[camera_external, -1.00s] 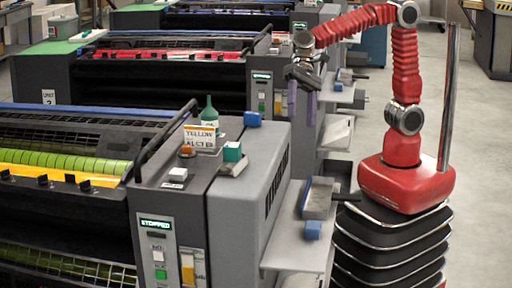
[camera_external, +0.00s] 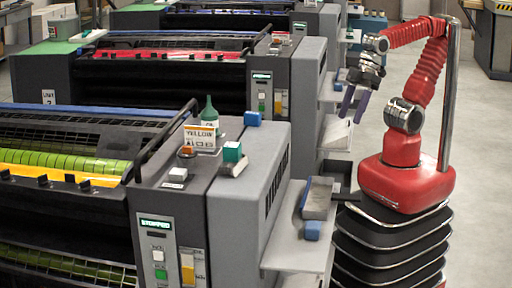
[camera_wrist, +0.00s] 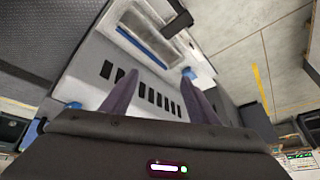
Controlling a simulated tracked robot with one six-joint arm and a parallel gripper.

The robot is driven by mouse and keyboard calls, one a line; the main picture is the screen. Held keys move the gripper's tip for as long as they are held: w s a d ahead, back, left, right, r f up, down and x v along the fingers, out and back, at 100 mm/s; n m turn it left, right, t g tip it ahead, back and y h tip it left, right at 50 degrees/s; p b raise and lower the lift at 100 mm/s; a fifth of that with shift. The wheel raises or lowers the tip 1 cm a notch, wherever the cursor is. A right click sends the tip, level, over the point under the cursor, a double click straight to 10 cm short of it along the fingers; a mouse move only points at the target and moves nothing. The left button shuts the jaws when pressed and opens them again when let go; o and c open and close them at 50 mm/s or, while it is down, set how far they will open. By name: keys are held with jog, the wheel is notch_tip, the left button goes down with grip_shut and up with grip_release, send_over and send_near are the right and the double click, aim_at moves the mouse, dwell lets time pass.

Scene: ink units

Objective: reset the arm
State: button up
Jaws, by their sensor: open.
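My red arm (camera_external: 420,75) stands on its base at the right of the external view, folded back above it. My gripper (camera_external: 355,104) hangs at the arm's left end with its purple fingers pointing down, over the gap beside the side shelves. The fingers are apart with nothing between them. In the wrist view my gripper (camera_wrist: 157,92) also shows two parted, empty fingers. A slotted grey machine side and a shelf with a tray lie beyond them.
A side shelf (camera_external: 292,258) holds a grey tray (camera_external: 319,198) and a blue block (camera_external: 313,230). Open floor (camera_external: 470,130) lies to the right.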

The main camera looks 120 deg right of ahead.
jog(key=shift+s+d+f+n, duration=0.25)
jog(key=shift+s+d+n, duration=0.05)
jog(key=shift+s+n, duration=0.25)
